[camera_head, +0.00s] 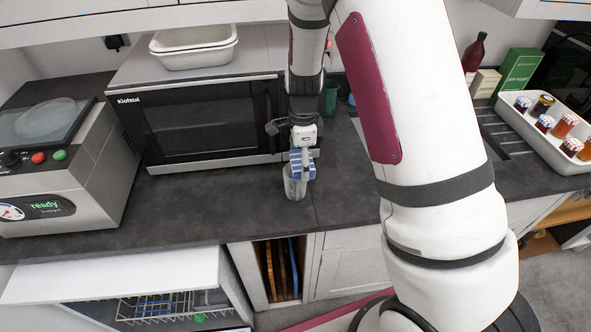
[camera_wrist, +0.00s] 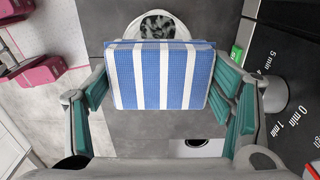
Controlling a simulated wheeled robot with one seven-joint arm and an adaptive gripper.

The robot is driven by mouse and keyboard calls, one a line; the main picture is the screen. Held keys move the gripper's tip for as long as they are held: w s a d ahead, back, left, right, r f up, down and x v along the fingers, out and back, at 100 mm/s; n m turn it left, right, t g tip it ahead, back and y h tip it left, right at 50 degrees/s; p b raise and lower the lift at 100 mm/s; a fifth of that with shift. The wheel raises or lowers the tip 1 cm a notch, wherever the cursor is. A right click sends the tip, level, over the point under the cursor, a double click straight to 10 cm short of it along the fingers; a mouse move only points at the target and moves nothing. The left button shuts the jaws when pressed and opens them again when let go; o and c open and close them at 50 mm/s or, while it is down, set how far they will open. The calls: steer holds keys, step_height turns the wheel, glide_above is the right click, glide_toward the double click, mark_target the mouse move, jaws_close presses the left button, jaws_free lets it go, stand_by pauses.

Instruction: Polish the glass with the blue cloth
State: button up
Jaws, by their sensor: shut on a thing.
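The cloth (camera_wrist: 160,78) is a folded pad with blue and white stripes, held between the two fingers of my gripper (camera_wrist: 162,100) in the wrist view. In the head view the gripper (camera_head: 302,158) points down over the counter, with the blue cloth (camera_head: 296,160) at its tip. A clear glass (camera_head: 294,188) stands upright on the dark counter just under the cloth. Its round rim (camera_wrist: 163,15) also shows beyond the cloth's far edge in the wrist view. The cloth hides part of the glass. I cannot tell whether the two touch.
A microwave (camera_head: 210,123) stands behind and left, with white basins (camera_head: 194,45) on top. A green cup (camera_head: 330,98) is behind the gripper. A machine with a green display (camera_head: 60,165) is at far left. A white tray of jars (camera_head: 540,128) is at right. The dishwasher below is open.

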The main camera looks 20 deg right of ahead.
steer(key=shift+d, duration=0.25)
steer(key=shift+a+f+p, duration=0.1)
steer(key=shift+a+p, duration=0.2)
steer(key=shift+a, duration=1)
steer(key=shift+d, duration=1.3)
steer(key=shift+a+r, duration=0.2)
steer(key=shift+a, duration=0.55)
steer(key=shift+a+f, duration=0.2)
steer(key=shift+a, duration=1.25)
steer(key=shift+d, duration=2.15)
steer(key=a, duration=0.4)
steer(key=shift+a+p, duration=0.2)
steer(key=shift+p, duration=0.15)
